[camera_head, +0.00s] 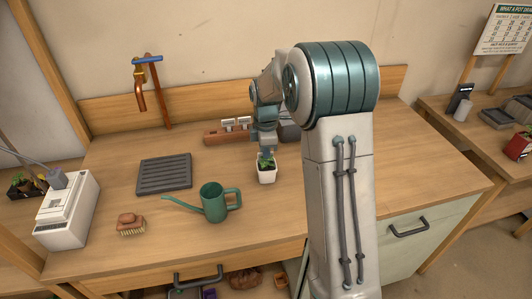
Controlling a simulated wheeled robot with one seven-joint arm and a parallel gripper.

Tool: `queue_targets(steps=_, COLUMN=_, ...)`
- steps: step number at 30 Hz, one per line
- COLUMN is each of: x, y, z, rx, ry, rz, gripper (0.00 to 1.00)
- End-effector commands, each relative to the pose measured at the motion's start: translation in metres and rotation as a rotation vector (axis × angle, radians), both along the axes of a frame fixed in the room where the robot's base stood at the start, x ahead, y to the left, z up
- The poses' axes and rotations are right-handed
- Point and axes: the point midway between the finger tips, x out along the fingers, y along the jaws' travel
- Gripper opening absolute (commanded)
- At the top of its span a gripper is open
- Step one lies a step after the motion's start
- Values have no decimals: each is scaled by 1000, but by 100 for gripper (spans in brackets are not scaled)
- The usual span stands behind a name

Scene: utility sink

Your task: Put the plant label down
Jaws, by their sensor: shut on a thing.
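My gripper (265,152) points down at the far-middle of the wooden bench, just above a small white pot (267,176) with a green plant (265,161). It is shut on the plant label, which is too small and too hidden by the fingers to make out. I cannot tell whether the label touches the plant or the soil. White labels (228,125) stand in a reddish-brown wooden block (214,138) left of my gripper.
A green watering can (213,203) stands left of the pot, near the front. Bench right of my arm (430,170) is clear.

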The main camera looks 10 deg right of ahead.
Motion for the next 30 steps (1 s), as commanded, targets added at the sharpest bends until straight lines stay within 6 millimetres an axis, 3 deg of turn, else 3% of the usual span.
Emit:
queue_targets(steps=1, x=0, y=0, z=-3, rx=0, ry=1, rz=0, gripper=0)
queue_targets(steps=4, x=0, y=0, z=-2, rx=0, ry=0, rz=0, gripper=28)
queue_targets(steps=13, x=0, y=0, z=-1, rx=0, ry=0, rz=0, gripper=28)
queue_targets(steps=17, x=0, y=0, z=9, rx=0, ry=-3, rz=0, gripper=28)
queue_targets(steps=30, x=0, y=0, z=98, rx=0, ry=-3, rz=0, gripper=28)
